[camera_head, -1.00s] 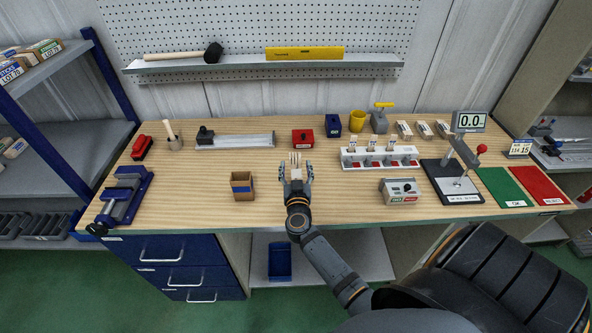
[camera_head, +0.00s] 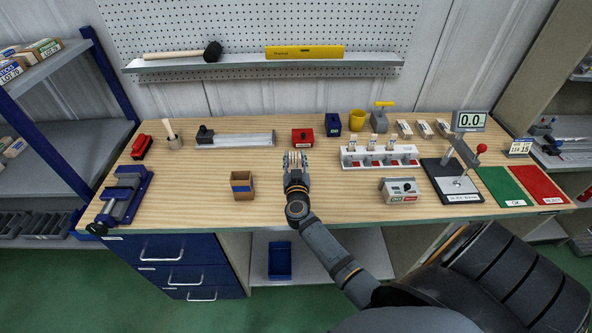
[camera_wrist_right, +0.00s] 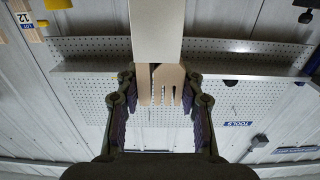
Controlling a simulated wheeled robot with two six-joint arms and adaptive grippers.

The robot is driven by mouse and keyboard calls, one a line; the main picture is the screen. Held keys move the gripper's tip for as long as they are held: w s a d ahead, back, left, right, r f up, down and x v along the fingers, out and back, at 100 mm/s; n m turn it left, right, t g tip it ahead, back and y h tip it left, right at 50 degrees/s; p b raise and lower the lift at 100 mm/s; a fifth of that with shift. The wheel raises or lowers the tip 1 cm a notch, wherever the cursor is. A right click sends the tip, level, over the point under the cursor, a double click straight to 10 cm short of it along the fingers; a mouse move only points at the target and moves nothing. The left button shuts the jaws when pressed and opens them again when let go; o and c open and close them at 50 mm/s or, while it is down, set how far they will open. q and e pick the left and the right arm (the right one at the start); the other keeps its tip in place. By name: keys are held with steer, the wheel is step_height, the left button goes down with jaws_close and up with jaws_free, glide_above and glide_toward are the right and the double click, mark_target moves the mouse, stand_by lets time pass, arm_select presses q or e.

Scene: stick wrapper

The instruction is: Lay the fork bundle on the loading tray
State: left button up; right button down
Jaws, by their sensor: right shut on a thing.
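My right gripper (camera_head: 298,162) is over the middle of the bench, with its arm coming up from the lower right. It is shut on the fork bundle (camera_head: 297,156), a small tan bundle with pale tines showing between the fingertips. In the right wrist view the bundle (camera_wrist_right: 170,85) is tan with dark slots between its tines, between the two finger pads. A pale block (camera_wrist_right: 156,30) covers its upper part there. A long silver tray (camera_head: 243,139), which looks like the loading tray, lies at the back left, apart from the gripper. My left gripper is not in view.
A small open cardboard box (camera_head: 242,192) stands left of the gripper. A red box (camera_head: 302,137) stands just behind it. A white rack (camera_head: 380,162) and a grey control box (camera_head: 400,192) are to the right. The bench between the silver tray and the cardboard box is clear.

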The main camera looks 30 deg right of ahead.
mark_target(295, 155)
step_height(295, 155, up, 3)
steer(key=shift+r+p, duration=0.15)
steer(key=shift+p, duration=0.7)
steer(key=s+r+p, duration=0.3)
steer(key=s+r, duration=0.6)
steer(key=s, duration=0.5)
steer(key=shift+a+r, duration=0.35)
steer(key=shift+a, duration=0.1)
